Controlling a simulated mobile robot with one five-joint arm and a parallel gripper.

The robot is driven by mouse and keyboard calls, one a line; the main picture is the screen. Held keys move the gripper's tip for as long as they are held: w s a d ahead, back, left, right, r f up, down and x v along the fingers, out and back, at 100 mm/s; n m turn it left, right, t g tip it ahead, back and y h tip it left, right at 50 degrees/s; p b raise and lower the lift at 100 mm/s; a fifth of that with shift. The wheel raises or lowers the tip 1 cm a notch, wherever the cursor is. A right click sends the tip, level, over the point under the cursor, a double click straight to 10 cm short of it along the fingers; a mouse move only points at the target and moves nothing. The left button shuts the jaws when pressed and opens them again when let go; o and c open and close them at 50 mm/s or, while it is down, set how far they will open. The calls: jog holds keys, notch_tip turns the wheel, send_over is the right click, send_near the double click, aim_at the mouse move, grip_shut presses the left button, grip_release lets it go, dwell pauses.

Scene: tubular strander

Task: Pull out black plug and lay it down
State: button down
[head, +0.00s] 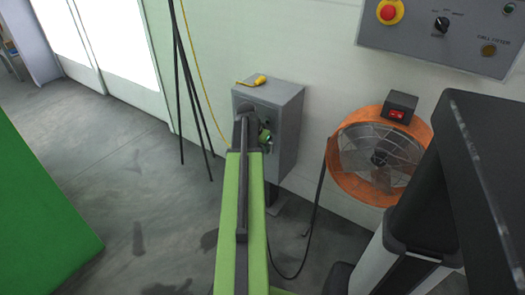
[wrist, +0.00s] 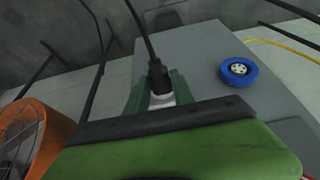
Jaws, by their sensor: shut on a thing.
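The black plug (wrist: 158,80) is between the two green fingers of my gripper (wrist: 160,98) in the wrist view. The gripper is shut on it. A black cable runs from the plug to the top edge of that view. A pale collar shows at the plug's near end. I cannot tell whether the plug is still seated in a socket. In the head view my gripper (head: 265,139) is at the front of the grey box (head: 288,125), and my arm hides most of that front. The plug cannot be made out there.
A blue socket (wrist: 238,72) shows on the box in the wrist view. A yellow plug (head: 260,80) lies on the box top, near a yellow cable. An orange fan (head: 335,180) stands right of the box. A control panel (head: 440,32) is above. Floor left of the box is mostly open.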

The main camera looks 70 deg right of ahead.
jog(key=shift+r, duration=0.1)
jog(key=w+a+r+p, duration=0.1)
jog(key=a+r+p, duration=0.3)
jog(key=a, duration=0.2)
jog(key=w+a+r+p, duration=0.2)
jog(key=a+r+p, duration=0.1)
jog(key=a, duration=0.4)
jog(key=shift+w+a+r+p, duration=0.3)
jog(key=shift+r+p, duration=0.1)
jog(key=shift+p, duration=0.1)
jog(key=shift+r, duration=0.1)
